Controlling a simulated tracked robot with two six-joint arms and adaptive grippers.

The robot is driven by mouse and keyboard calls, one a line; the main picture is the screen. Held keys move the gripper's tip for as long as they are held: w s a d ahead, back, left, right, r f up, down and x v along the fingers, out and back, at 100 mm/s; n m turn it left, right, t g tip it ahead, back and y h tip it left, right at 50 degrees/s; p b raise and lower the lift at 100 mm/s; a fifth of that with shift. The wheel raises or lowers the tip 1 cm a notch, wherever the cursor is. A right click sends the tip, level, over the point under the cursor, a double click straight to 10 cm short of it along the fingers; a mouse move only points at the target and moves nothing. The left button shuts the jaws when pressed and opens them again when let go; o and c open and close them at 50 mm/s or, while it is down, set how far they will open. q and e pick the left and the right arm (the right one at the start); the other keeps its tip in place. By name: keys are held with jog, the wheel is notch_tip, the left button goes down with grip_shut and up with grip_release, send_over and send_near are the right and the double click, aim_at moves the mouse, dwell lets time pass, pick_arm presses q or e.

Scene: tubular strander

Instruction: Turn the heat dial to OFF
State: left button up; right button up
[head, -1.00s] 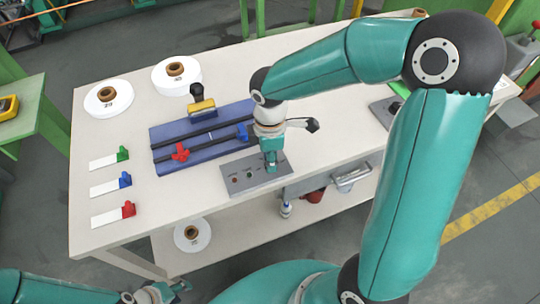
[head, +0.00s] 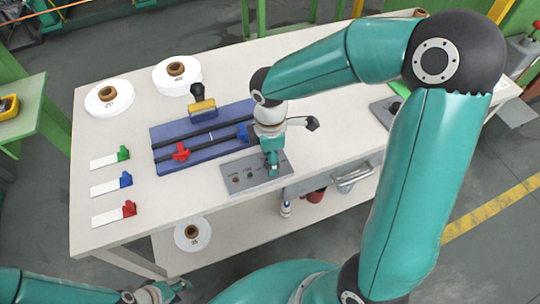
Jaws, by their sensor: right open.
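A grey control panel (head: 257,181) with small knobs lies near the front edge of the white table. My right gripper (head: 273,168) points down over the right part of this panel, its fingertips at or just above the surface. It is open. The heat dial cannot be made out; the gripper covers that part of the panel, and the panel's lettering is too small to read. My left gripper (head: 178,287) is low at the bottom edge of the view, away from the table top, and its jaws are too small to judge.
A blue rail fixture (head: 205,138) with red and blue clamps lies behind the panel. Reels (head: 109,98) stand at the back left. White strips with green, blue and red clips (head: 129,208) lie on the left. A drawer handle (head: 352,176) juts below the tabletop.

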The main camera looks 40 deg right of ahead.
notch_tip(320, 180, up, 12)
jog(key=shift+w, duration=0.25)
dwell(0.3)
jog(key=shift+d+f, duration=0.1)
dwell(0.3)
